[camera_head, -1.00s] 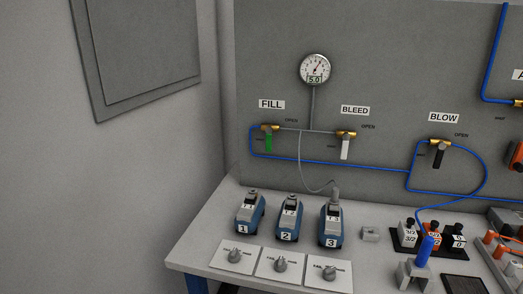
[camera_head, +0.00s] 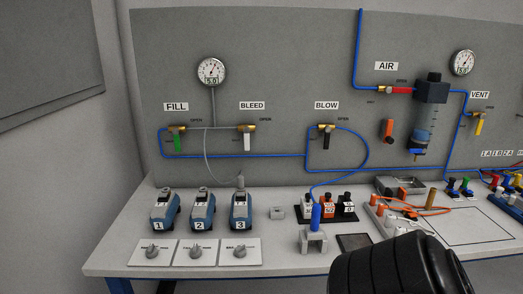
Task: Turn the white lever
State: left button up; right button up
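The white lever (camera_head: 247,142) hangs straight down from a brass valve (camera_head: 246,128) under the BLEED label (camera_head: 252,105) on the grey back panel. An OPEN mark is printed to the right of the valve. A black rounded part of my own arm shows at the bottom right, well below and right of the lever. Neither gripper's fingers are in view.
A green lever (camera_head: 176,143) hangs left of it and a black lever (camera_head: 326,141) right of it. Blue tubing (camera_head: 240,156) runs below. Several blue-grey numbered devices (camera_head: 202,210) stand on the bench (camera_head: 125,235), with a grey hose rising from device 3. A blue-handled tool (camera_head: 316,218) stands upright in a holder.

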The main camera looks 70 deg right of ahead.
aim_at(246, 130)
jog(key=k, duration=1)
jog(key=z, duration=1.6)
jog(key=i, duration=0.35)
